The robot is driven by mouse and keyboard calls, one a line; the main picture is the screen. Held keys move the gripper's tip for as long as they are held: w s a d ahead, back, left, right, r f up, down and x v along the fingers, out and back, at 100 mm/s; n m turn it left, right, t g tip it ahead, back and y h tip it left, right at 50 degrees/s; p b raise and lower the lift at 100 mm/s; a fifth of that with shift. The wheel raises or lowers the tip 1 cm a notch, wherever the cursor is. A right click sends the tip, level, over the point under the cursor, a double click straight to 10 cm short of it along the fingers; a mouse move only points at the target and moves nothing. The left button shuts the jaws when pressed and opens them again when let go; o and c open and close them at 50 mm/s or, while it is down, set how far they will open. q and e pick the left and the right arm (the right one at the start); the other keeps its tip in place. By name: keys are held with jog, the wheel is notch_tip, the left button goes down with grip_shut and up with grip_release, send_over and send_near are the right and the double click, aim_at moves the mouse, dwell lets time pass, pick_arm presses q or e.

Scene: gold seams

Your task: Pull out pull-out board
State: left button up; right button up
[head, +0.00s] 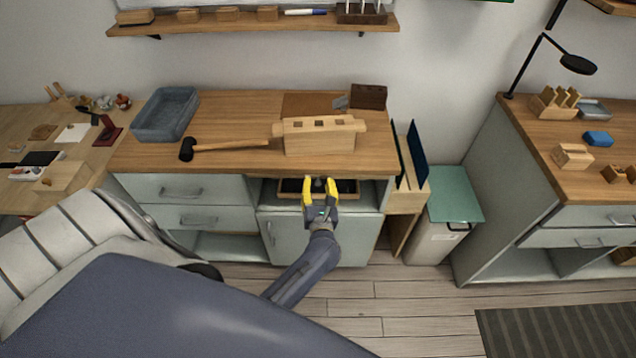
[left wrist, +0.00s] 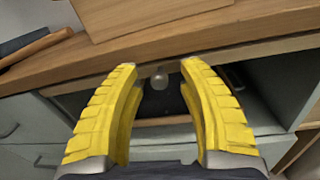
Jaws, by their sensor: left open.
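The pull-out board (head: 288,195) sits in the open bay under the worktop; it looks like a dark panel with a light wooden edge. Its wooden edge (left wrist: 165,121) also shows in the left wrist view, between and behind the fingers. A small pale round knob (left wrist: 160,79) shows between the fingertips there; the knob (head: 318,183) is partly visible in the head view. My left gripper (head: 320,184) has yellow fingers, is open and empty, and points into the bay with a finger on each side of the knob. Contact cannot be told. My right gripper is not in view.
The worktop edge (head: 230,170) runs just above the bay. A mallet (head: 232,145) and a slotted wooden block (head: 320,136) lie on top. Drawers (head: 185,189) stand left of the bay, a closed cabinet door (head: 290,240) below it. Floor in front is clear.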

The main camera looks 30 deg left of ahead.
pick_arm(q)
jog(key=shift+w+a, duration=0.3)
grip_shut()
dwell(0.3)
dwell(0.4)
